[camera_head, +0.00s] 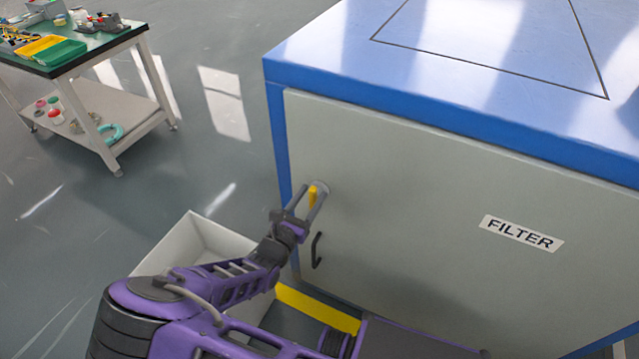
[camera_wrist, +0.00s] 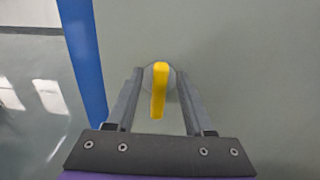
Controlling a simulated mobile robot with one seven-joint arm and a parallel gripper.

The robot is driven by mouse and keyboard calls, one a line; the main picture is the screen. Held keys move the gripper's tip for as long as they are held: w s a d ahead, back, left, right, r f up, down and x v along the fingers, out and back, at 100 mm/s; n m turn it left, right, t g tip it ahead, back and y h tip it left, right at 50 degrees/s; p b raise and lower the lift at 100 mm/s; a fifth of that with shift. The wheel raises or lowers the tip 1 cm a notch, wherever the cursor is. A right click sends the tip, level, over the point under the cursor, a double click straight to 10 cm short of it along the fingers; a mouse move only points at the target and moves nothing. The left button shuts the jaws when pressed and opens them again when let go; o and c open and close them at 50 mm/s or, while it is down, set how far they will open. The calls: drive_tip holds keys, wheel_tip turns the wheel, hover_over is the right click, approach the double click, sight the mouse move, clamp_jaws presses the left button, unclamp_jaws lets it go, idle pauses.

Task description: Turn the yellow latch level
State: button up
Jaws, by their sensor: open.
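The yellow latch (camera_head: 313,195) is a small bar on a round grey plate, near the left edge of the cabinet's grey door (camera_head: 400,190). In the wrist view the yellow latch (camera_wrist: 159,90) lies lengthwise between the fingers, its long side running up and down the picture. My gripper (camera_head: 307,198) is open, with one finger on each side of the latch. In the wrist view my gripper (camera_wrist: 160,88) shows a gap between each finger and the latch. Whether the fingertips touch the door is hard to tell.
A dark door handle (camera_head: 316,250) sits just below the latch. The door carries a FILTER label (camera_head: 521,233). A white open bin (camera_head: 205,245) stands on the floor left of the cabinet. A workbench (camera_head: 120,40) with trays stands at the far left.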

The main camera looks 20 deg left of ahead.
drive_tip(key=shift+w+d, duration=0.1)
drive_tip(key=shift+w, duration=0.5)
drive_tip(key=shift+c, duration=0.3)
clamp_jaws()
